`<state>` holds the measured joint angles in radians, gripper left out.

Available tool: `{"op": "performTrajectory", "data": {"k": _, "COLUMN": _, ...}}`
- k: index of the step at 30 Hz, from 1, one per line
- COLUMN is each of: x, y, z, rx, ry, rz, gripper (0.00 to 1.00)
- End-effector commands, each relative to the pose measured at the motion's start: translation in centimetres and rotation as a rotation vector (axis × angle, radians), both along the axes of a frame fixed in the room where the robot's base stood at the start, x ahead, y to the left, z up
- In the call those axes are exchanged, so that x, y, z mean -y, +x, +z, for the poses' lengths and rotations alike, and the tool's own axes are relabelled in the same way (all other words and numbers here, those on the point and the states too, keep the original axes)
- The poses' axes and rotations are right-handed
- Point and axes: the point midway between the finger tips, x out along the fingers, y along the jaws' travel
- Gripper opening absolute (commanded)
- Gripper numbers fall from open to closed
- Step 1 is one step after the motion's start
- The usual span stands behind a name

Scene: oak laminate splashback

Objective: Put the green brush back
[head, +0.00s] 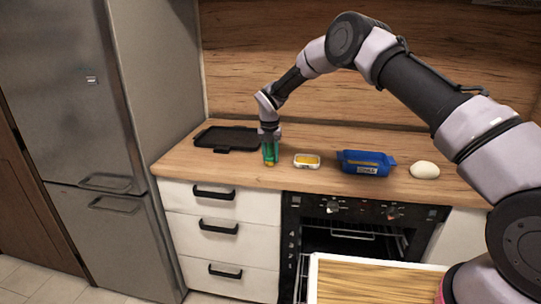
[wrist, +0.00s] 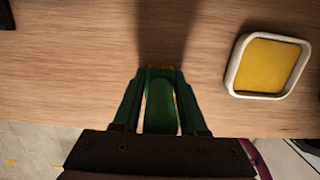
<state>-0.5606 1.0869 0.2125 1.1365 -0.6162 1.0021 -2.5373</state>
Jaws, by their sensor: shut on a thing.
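The green brush (head: 269,155) is held in my gripper (head: 269,142) over the front part of the wooden counter, left of a small white dish. In the wrist view the green brush (wrist: 160,105) lies between the two green-looking fingers of my gripper (wrist: 160,78), which are shut on it. Yellowish bristles show at its far end, over the counter. I cannot tell whether the bristles touch the counter top.
A white dish with yellow content (head: 307,161) stands just right of the brush; it also shows in the wrist view (wrist: 233,82). A black tray (head: 228,138) lies behind left. A blue container (head: 365,168) and a pale round thing (head: 424,170) are further right. The oven door below is open.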

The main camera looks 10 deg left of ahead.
Motion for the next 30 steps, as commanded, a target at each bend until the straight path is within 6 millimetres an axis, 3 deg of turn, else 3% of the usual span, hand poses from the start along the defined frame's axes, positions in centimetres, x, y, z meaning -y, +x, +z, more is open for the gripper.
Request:
{"op": "performTrajectory", "data": {"k": 2, "x": 0.0, "y": 0.0, "z": -0.2, "rx": 0.0, "ry": 0.0, "rz": 0.0, "gripper": 0.0}}
{"op": "performTrajectory", "data": {"k": 3, "x": 0.0, "y": 0.0, "z": -0.2, "rx": 0.0, "ry": 0.0, "rz": 0.0, "gripper": 0.46}}
{"op": "performTrajectory", "data": {"k": 6, "x": 0.0, "y": 0.0, "z": -0.2, "rx": 0.0, "ry": 0.0, "rz": 0.0, "gripper": 0.77}}
{"op": "performTrajectory", "data": {"k": 17, "x": 0.0, "y": 0.0, "z": 0.2, "rx": 0.0, "ry": 0.0, "rz": 0.0, "gripper": 0.77}}
{"op": "performTrajectory", "data": {"k": 20, "x": 0.0, "y": -0.2, "z": 1.4, "rx": 0.001, "ry": 0.0, "rz": -0.001, "gripper": 0.77}}
{"op": "performTrajectory", "data": {"k": 30, "x": 0.0, "y": -1.0, "z": 8.0, "rx": 0.001, "ry": 0.001, "rz": -0.001, "gripper": 0.77}}
